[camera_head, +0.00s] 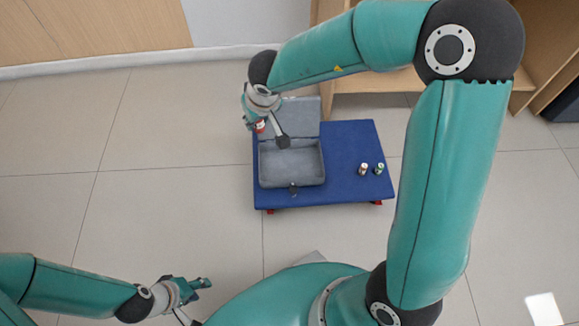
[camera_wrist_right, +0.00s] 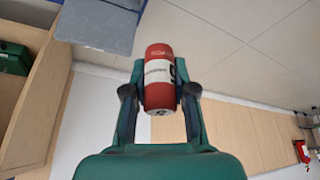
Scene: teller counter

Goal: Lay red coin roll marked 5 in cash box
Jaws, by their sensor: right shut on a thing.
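My right gripper (camera_head: 263,128) is shut on a red coin roll (camera_head: 260,127) at the left side of the open cash box. In the right wrist view the red roll (camera_wrist_right: 158,52) has a white band with a partly visible dark mark. It sits between the two dark fingertips of the right gripper (camera_wrist_right: 160,92). The grey cash box (camera_head: 291,184) is open and its tray looks empty. Its raised lid (camera_head: 300,113) is partly behind my right arm. My left gripper (camera_head: 196,288) is low at the left, away from the box; its finger gap is unclear.
The box stands on a blue platform (camera_head: 345,143) with red feet. Two small rolls, one brownish (camera_head: 363,169) and one green (camera_head: 379,168), stand to the right of the box. Wooden furniture (camera_head: 360,105) stands behind. The tiled floor at left is clear.

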